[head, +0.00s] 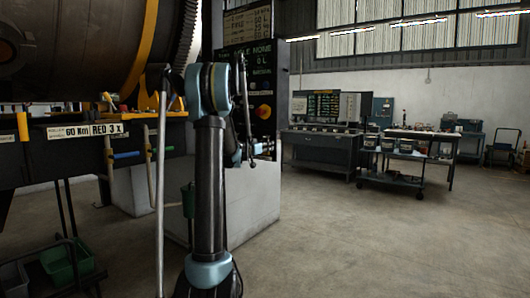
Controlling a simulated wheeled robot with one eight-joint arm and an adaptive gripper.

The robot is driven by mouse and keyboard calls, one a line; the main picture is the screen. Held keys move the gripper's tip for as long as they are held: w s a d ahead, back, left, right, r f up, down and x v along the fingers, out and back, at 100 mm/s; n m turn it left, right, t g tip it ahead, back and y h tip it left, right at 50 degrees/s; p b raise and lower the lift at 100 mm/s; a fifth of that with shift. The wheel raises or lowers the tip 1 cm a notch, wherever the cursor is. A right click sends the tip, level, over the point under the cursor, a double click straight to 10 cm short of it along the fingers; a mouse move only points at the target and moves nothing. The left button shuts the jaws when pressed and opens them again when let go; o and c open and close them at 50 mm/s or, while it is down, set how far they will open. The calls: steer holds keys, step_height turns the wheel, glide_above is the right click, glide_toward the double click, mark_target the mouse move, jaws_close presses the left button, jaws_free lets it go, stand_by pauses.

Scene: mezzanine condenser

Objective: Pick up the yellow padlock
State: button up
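I cannot make out a yellow padlock in the head view. My arm stands upright in the foreground, left of the middle, black with blue-grey joints. Its further part shows only as a blue-grey piece behind the upright link, in front of a dark control panel (257,70). My gripper's fingers cannot be made out there, nor whether they hold anything.
A big dark drum (65,45) with a yellow band fills the upper left, above a dark frame with a label (85,131). A pale plinth (250,200) stands behind my arm. A console (320,150) and a wheeled cart (392,165) stand further back. The right floor is clear.

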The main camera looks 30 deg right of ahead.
steer(key=shift+r, duration=0.6)
steer(key=v, duration=1.8)
steer(key=shift+r, duration=0.55)
steer(key=shift+r, duration=0.4)
steer(key=shift+s+a, duration=0.1)
steer(key=v, duration=0.7)
steer(key=shift+r, duration=0.2)
